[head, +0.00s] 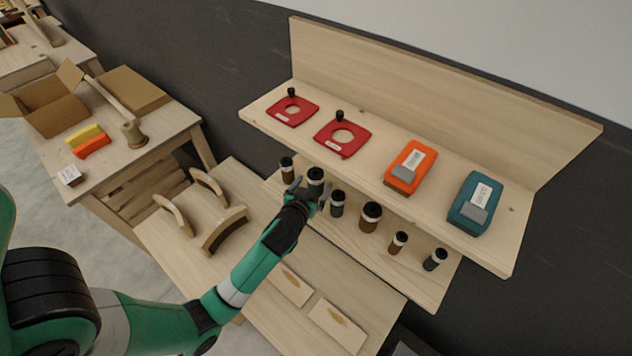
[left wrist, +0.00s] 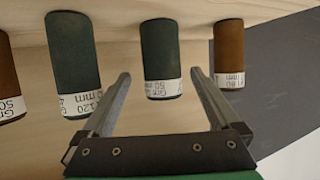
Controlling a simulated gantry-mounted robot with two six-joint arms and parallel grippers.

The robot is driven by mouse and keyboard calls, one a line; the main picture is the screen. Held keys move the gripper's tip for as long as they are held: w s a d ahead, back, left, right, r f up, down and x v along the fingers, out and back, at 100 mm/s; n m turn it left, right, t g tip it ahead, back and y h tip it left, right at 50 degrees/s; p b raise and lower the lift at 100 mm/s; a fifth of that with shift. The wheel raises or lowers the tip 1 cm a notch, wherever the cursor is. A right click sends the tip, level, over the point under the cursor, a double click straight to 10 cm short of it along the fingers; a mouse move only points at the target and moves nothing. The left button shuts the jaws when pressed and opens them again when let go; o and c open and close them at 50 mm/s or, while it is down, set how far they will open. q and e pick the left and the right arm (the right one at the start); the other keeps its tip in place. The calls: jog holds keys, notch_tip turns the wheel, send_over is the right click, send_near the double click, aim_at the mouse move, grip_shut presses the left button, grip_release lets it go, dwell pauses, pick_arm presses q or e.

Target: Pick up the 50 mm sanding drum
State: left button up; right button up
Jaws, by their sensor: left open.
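Several sanding drums stand in a row on the lower shelf. A dark green drum (head: 316,176) stands near my left gripper (head: 311,187). In the left wrist view this green drum (left wrist: 161,55) appears between the two open fingers (left wrist: 161,76), and its white label partly reads "50 mm". I cannot tell whether the fingers reach around it. Another green drum (head: 337,203) stands to its right in the head view. A brown drum (head: 287,168) stands to its left. A larger brown drum (head: 370,217) stands further right; part of a "50" label shows on the brown drum at the left edge of the left wrist view (left wrist: 8,80).
The upper shelf (head: 375,140) holds two red plates, an orange box (head: 410,167) and a teal box (head: 475,203), above and behind the drums. Curved wooden pieces (head: 225,229) lie on the bench in front. Neighbouring drums stand close on both sides of my fingers.

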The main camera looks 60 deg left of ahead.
pick_arm(q)
jog(key=b+x, duration=0.1)
jog(key=x, duration=0.5)
jog(key=shift+a+f, duration=0.25)
jog(key=shift+c, duration=0.2)
grip_shut()
jog(key=shift+r, duration=0.15)
